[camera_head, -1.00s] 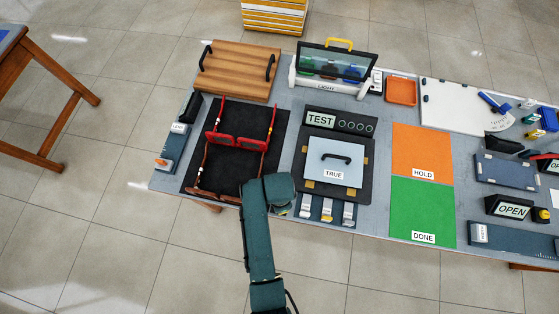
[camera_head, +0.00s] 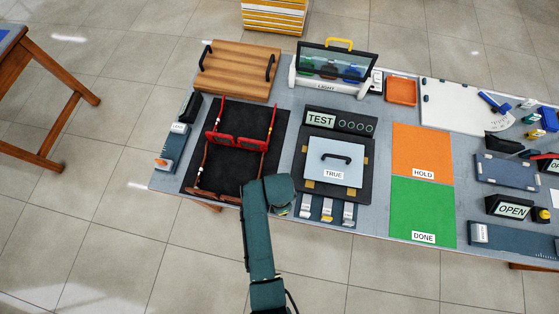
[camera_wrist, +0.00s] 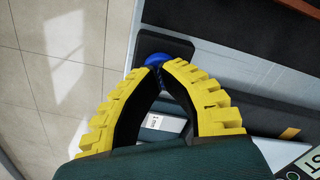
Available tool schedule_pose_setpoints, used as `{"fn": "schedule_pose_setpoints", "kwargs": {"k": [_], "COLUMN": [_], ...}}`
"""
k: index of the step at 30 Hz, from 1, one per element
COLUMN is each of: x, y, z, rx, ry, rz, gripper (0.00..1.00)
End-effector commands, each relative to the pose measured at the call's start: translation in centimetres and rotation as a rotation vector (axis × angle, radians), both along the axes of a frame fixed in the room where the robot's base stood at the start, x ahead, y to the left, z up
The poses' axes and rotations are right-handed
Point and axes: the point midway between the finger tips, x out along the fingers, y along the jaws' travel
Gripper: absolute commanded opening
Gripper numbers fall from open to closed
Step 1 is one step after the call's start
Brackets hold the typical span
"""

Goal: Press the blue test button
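The blue button (camera_wrist: 156,59) sits on a dark base (camera_wrist: 180,47) in the wrist view, directly by my fingertips. My gripper (camera_wrist: 161,68) has yellow ribbed fingers with dark inner pads. The fingers bow outward, and their tips come together at the near side of the button, overlapping it in the picture. I cannot tell whether they touch it or whether it is pressed down. In the head view my arm hides the button, and only a bit of yellow finger (camera_head: 283,211) shows beside the row of switches.
Light-labelled switches (camera_head: 328,208) stand right of my gripper. Behind them are the TRUE plate (camera_head: 320,172) and TEST display (camera_head: 325,120). Red glasses (camera_head: 238,142) and brown glasses (camera_head: 222,195) lie on the black mat (camera_head: 262,119). The orange HOLD (camera_head: 420,150) and green DONE (camera_head: 420,208) areas are clear.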

Motion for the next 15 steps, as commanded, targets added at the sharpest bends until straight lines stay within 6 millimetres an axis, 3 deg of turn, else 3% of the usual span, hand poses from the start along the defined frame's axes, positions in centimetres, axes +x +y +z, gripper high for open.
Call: {"fn": "schedule_pose_setpoints", "kwargs": {"k": [15], "x": [0.01], "y": [0.00], "z": [-0.72], "rx": [0.000], "ry": [0.000], "rz": [0.000], "gripper": [0.00]}}
